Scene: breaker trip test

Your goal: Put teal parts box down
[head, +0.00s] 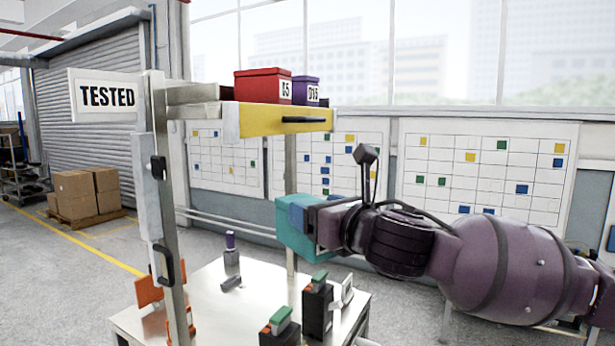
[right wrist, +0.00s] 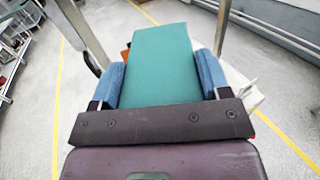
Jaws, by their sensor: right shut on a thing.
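The teal parts box (head: 294,229) is held in the air by my right gripper (head: 312,220), above the right back part of the metal bench (head: 215,295). In the right wrist view the teal box (right wrist: 160,65) fills the space between the blue finger pads of my right gripper (right wrist: 160,85), which is shut on it. The box appears clear of the bench top, but its underside is partly hidden. My left gripper is not in view.
Breaker parts with green tops (head: 280,318) stand at the bench's front right. A small purple-topped part (head: 230,248) stands at its back. Metal posts (head: 172,200) carry a yellow-fronted shelf (head: 275,121) with a red box (head: 263,85) and a purple box (head: 306,91). The bench's middle is mostly clear.

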